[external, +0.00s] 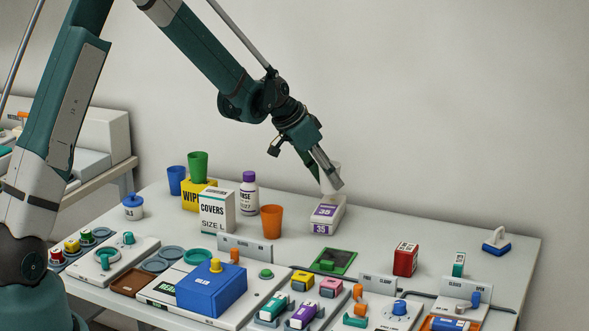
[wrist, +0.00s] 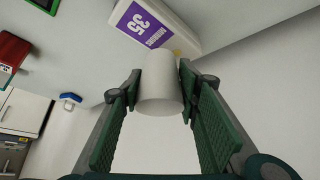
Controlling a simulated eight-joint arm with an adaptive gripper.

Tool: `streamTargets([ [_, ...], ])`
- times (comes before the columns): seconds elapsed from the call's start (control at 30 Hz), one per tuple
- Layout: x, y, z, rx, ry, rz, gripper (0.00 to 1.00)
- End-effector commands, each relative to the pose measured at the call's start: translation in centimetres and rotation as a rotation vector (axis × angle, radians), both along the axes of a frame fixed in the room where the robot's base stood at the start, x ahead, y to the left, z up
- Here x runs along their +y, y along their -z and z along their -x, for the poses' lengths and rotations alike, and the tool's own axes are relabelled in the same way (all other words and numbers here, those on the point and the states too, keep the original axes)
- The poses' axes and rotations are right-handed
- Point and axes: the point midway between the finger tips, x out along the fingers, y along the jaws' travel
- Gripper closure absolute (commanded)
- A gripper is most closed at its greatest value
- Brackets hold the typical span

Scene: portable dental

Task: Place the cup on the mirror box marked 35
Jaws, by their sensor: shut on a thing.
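A white cup (wrist: 160,88) is between the two fingers of my gripper (wrist: 161,72) in the wrist view, and the fingers are shut on it. In the external view my gripper (external: 331,177) reaches down from the upper left, and the pale cup is partly hidden behind the fingers. The mirror box (external: 325,214) is white with a purple label marked 35. It stands right below the cup in the external view, and its label shows beyond the cup in the wrist view (wrist: 146,24). I cannot tell whether the cup touches the box.
An orange cup (external: 271,221) stands left of the box, with a white bottle (external: 249,196) and a covers box (external: 216,212) further left. A green cup (external: 198,168) is on a yellow wipes box. A red box (external: 405,259) is at right.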

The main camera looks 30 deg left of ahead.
Motion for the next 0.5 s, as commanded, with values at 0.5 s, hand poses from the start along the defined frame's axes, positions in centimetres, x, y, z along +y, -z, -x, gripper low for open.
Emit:
streamTargets([
  [0.5,0.0,3.3,0.0,0.0,0.0,0.0,0.73],
])
